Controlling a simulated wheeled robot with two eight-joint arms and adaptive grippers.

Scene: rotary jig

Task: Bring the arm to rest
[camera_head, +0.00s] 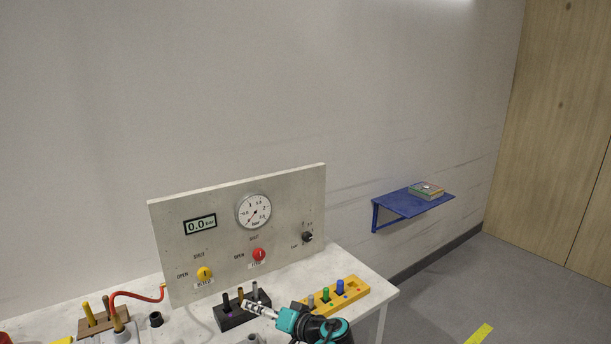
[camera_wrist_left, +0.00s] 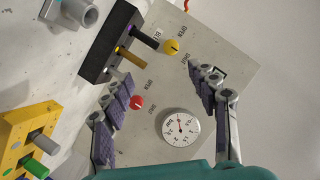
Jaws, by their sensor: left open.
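My left gripper (camera_head: 259,309) is at the bottom of the head view, close to the black block (camera_head: 229,320) on the bench. Its teal wrist (camera_head: 290,320) shows behind the fingers. In the left wrist view the two padded fingers stand wide apart, and my left gripper (camera_wrist_left: 157,78) is open with nothing between the pads. The panel with its dial gauge (camera_wrist_left: 180,126) and the red knob (camera_wrist_left: 137,102) shows beyond the fingers. My right gripper is in neither view.
The upright panel (camera_head: 220,255) stands at the back of the white bench (camera_head: 372,282). A yellow block (camera_head: 349,287) with coloured pegs lies right of my gripper. A brown rack (camera_head: 95,326) and a red hose (camera_head: 135,297) are at left. A blue wall shelf (camera_head: 405,203) is further right.

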